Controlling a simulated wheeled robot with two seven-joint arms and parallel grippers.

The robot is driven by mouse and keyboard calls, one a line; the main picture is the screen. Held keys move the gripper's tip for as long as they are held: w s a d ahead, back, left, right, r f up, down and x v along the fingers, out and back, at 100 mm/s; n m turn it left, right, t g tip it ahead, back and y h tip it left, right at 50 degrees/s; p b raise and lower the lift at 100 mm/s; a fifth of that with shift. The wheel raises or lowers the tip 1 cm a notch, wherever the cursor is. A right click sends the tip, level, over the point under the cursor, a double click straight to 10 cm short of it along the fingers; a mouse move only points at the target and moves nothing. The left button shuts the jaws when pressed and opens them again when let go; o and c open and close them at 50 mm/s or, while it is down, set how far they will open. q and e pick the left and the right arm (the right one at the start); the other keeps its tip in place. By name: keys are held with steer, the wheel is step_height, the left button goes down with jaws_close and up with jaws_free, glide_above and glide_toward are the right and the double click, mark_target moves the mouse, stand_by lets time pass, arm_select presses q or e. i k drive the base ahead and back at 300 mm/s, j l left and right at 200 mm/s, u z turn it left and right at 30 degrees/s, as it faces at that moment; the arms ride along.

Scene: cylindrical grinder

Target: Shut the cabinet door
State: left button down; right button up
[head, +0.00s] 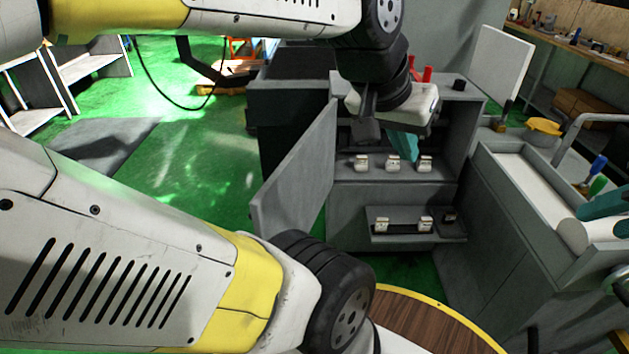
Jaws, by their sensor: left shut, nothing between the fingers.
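The grey cabinet (395,186) stands in the middle of the head view with its inside showing. Its grey door (300,175) hangs open on the left side, swung out toward me and to the left. My left gripper (404,148) reaches down from above in front of the upper cabinet opening, to the right of the door. It is shut, with nothing held, and looks apart from the door panel. Its body hides part of the cabinet top and upper shelf.
Several small white-and-dark parts (393,163) stand on the upper shelf, and others on the lower ledge (400,238). A grey workbench (510,200) with tools is at the right. A round wooden top (430,325) is at the bottom. Green floor (200,175) left of the door is clear.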

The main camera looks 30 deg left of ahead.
mark_target(294, 195)
steer(key=k+j, duration=0.7)
steer(key=j, duration=0.4)
steer(key=i+j+u, duration=0.1)
steer(key=j, duration=0.35)
steer(key=i+j, duration=0.1)
steer(key=j, duration=0.3)
steer(key=k+j, duration=0.25)
steer(key=k, duration=0.15)
steer(key=k+j+z, duration=0.15)
steer(key=k, duration=0.15)
